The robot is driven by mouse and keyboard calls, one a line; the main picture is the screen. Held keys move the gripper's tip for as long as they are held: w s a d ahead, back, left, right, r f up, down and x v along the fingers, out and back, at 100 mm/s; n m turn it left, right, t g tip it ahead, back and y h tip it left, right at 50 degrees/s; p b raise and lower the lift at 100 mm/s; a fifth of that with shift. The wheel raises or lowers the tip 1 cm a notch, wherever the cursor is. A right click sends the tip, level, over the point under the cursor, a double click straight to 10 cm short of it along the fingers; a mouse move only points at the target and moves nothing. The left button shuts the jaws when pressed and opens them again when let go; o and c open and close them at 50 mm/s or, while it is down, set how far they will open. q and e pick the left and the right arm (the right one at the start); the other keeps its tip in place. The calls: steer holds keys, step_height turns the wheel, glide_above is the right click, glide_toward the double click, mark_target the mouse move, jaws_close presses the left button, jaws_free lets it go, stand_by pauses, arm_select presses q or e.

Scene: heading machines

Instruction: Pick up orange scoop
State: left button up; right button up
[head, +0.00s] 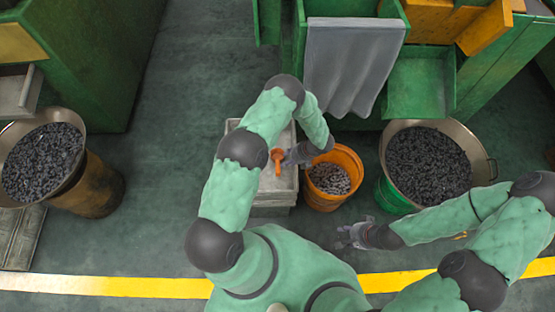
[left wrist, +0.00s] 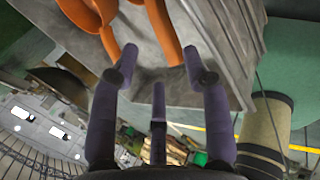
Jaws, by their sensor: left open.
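The orange scoop (head: 276,155) lies on the grey box-shaped stand (head: 268,200) in the middle of the head view. In the left wrist view the scoop (left wrist: 163,32) shows as an orange bowl part at upper left and a handle-like strip reaching down between my fingers. My left gripper (head: 287,160) is open just right of the scoop. In the left wrist view its fingertips (left wrist: 162,58) stand apart on either side of the orange strip; I cannot tell whether they touch it. My right gripper (head: 352,236) is empty, above the floor at lower right, with its fingers spread.
An orange bucket (head: 348,157) of small metal parts stands right of the stand. A large pan (head: 388,160) of dark parts is further right, and another pan (head: 80,150) is far left. Green machines (head: 100,60) border the back. Floor is free left of the stand.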

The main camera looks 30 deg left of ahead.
mark_target(278, 166)
arm_select(q)
steer(key=b+x, duration=0.3)
steer(key=x, duration=0.7)
steer(key=shift+a+f+b, duration=0.1)
steer(key=shift+f+b, duration=0.1)
steer(key=shift+b, duration=0.2)
jaws_close()
